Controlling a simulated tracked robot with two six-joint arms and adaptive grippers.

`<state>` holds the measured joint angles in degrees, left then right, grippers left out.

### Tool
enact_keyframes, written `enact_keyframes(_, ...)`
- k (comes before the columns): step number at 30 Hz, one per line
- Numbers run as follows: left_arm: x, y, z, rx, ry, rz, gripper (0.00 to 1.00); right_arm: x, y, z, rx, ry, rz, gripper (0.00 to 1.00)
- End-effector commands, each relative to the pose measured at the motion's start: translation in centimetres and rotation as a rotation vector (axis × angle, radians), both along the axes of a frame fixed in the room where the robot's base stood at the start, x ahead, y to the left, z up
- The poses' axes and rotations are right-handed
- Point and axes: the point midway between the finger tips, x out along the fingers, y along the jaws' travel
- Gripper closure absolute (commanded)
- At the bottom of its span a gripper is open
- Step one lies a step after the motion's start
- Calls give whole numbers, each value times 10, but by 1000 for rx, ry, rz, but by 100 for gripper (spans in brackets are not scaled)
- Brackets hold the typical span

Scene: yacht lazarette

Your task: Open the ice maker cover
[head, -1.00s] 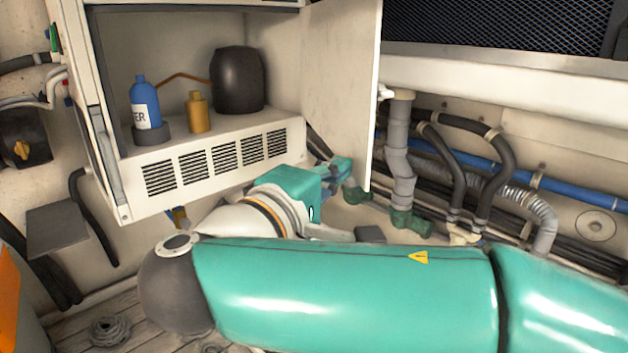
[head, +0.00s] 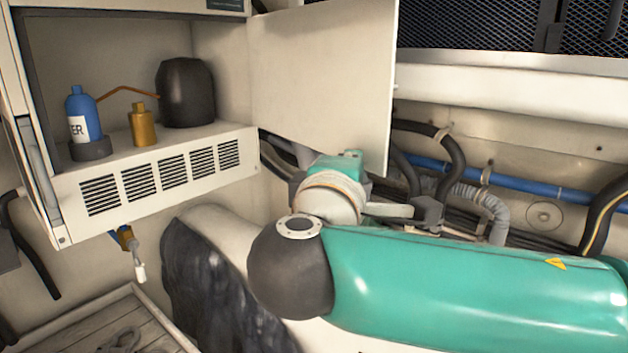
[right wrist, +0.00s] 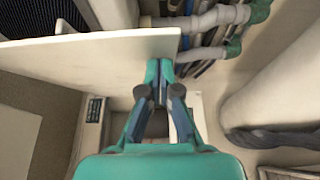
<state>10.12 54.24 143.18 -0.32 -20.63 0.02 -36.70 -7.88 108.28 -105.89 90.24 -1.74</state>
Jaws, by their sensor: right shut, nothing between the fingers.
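The ice maker cover (head: 325,75) is a flat white panel hinged at the right side of the white cabinet (head: 215,175). It stands swung wide open to the right, and the cabinet's interior shows. In the right wrist view the cover (right wrist: 85,60) spans the upper left. My right gripper (right wrist: 160,72) is shut and empty, its teal fingertips at the panel's lower edge near its right end; whether they touch is unclear. In the head view my right arm reaches below the cover's lower edge, and its fingers are hidden. My left gripper is not in view.
Inside the cabinet are a blue bottle (head: 84,118), an amber bottle (head: 142,125) and a dark rounded container (head: 186,92). Hoses and a blue pipe (head: 520,182) run along the wall at right. A dark-draped white shape (head: 215,275) lies below the cabinet.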

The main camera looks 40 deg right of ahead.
Motion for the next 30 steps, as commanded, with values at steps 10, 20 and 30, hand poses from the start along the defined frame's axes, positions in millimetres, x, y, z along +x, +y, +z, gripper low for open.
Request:
enact_keyframes(10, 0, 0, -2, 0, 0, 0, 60, -2, -11, 1, -3, 0, 1, 100)
enact_keyframes(20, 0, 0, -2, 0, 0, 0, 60, -1, 3, 1, -3, 1, 5, 100)
enact_keyframes(30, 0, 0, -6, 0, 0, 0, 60, -32, 57, 0, -3, -1, 10, 100)
